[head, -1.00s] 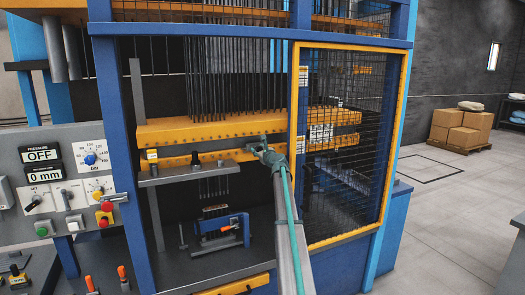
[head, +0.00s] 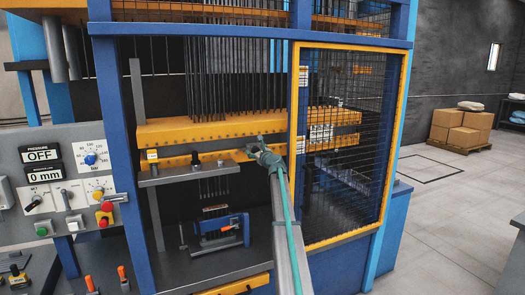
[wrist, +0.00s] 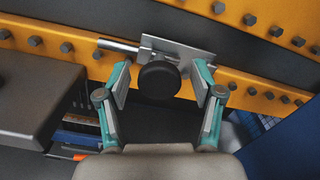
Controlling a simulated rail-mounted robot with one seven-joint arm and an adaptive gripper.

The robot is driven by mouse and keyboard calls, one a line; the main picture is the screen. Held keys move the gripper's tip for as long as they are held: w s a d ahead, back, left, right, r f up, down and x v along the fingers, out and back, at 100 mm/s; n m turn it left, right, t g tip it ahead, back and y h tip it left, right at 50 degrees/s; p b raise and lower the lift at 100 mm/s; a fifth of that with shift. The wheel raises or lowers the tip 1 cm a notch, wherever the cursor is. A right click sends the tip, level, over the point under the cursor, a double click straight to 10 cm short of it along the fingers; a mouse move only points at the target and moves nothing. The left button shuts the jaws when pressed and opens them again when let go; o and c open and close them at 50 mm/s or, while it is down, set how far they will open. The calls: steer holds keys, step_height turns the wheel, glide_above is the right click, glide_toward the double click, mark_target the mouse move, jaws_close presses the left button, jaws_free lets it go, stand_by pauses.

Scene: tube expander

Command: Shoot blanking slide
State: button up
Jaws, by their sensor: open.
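The blanking slide appears to be the flat silver metal plate (wrist: 192,54) with a rod on its left, on the yellow beam in the wrist view. A round black knob (wrist: 158,82) stands out from its front. My gripper (wrist: 162,78) is open, with one teal finger on each side of the knob. Gaps show between the knob and both fingers; no contact is visible. In the head view my gripper (head: 256,149) is at the right part of the yellow beams, and my arm and gripper hide most of the slide.
Yellow bolted beams (head: 190,130) run behind the gripper. A grey shelf (head: 190,174) juts out at left, also close in the wrist view (wrist: 38,100). A yellow-framed mesh door (head: 345,150) stands just right of my arm. The control panel (head: 70,185) is far left.

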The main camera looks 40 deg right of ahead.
steer(key=v, duration=0.6)
steer(key=shift+s+p, duration=0.3)
stand_by(0.5)
